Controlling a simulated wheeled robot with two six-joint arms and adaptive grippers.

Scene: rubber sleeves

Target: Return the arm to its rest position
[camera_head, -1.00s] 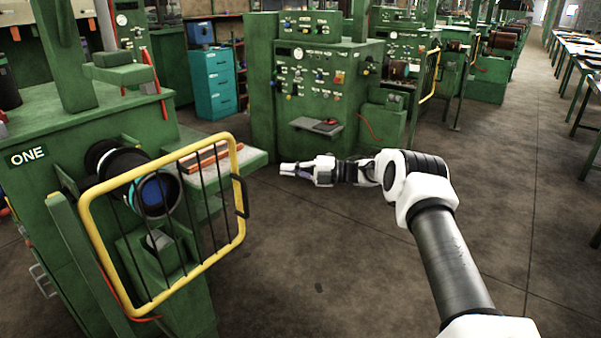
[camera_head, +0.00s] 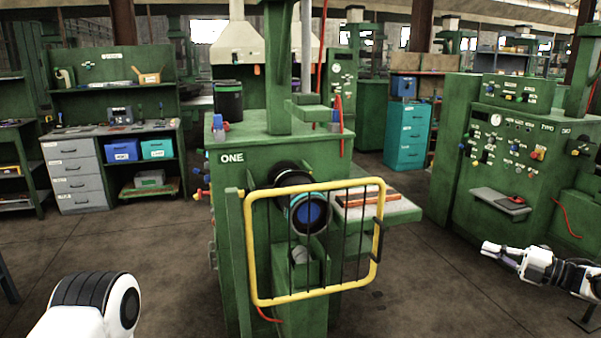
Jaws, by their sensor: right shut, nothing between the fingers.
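My right gripper (camera_head: 490,249) is at the lower right of the head view, its fingertips pointing left. It is shut and empty, out over open floor and apart from the machines. The rest of my right arm runs off the right edge. A white and black link of my left arm (camera_head: 95,303) shows at the bottom left. My left gripper is out of the picture.
The green machine marked ONE (camera_head: 260,180) stands in the middle, with a yellow barred guard (camera_head: 312,294) on its front. Another green machine (camera_head: 500,150) stands at the right. A workbench (camera_head: 110,130) stands at the back left. Floor between the machines is clear.

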